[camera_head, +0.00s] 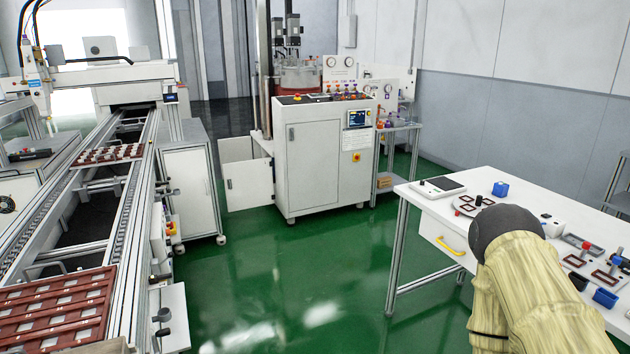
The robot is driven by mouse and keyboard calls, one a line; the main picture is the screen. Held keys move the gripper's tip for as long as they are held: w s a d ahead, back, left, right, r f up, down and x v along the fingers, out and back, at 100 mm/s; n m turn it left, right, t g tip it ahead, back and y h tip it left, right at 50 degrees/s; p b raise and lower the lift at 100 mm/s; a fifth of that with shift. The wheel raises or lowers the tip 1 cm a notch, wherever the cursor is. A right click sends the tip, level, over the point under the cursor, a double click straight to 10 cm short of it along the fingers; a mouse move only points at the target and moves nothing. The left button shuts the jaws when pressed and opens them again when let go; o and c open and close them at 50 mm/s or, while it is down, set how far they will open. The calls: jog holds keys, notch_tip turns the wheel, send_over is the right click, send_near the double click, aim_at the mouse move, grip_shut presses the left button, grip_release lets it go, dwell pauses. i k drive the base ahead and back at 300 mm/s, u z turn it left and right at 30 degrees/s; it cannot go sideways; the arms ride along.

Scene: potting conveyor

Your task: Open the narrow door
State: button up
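A white machine cabinet (328,185) stands at the middle back. Its front has a tall door panel (312,165) with a small dark handle (292,135) near its upper left, and it looks shut. A lower white door-like panel (248,183) with a dark handle sticks out at the cabinet's left; it looks swung open. I cannot tell for sure which one is the narrow door. My arm, in a beige sleeve with a dark rounded end, is at the lower right over the white table. My gripper does not show.
A conveyor (125,215) with red-brown trays (58,305) runs along the left, beside another white cabinet (188,190). The white table (415,200) at the right has a drawer with a yellow handle (452,246). Green floor (300,270) is clear between them.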

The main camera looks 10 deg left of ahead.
aim_at(188, 171)
jog(key=u, duration=0.3)
jog(key=i, duration=1.8)
jog(key=u, duration=0.65)
jog(key=i, duration=1.65)
jog(key=u, duration=0.5)
jog(key=i, duration=1.15)
jog(key=u, duration=0.15)
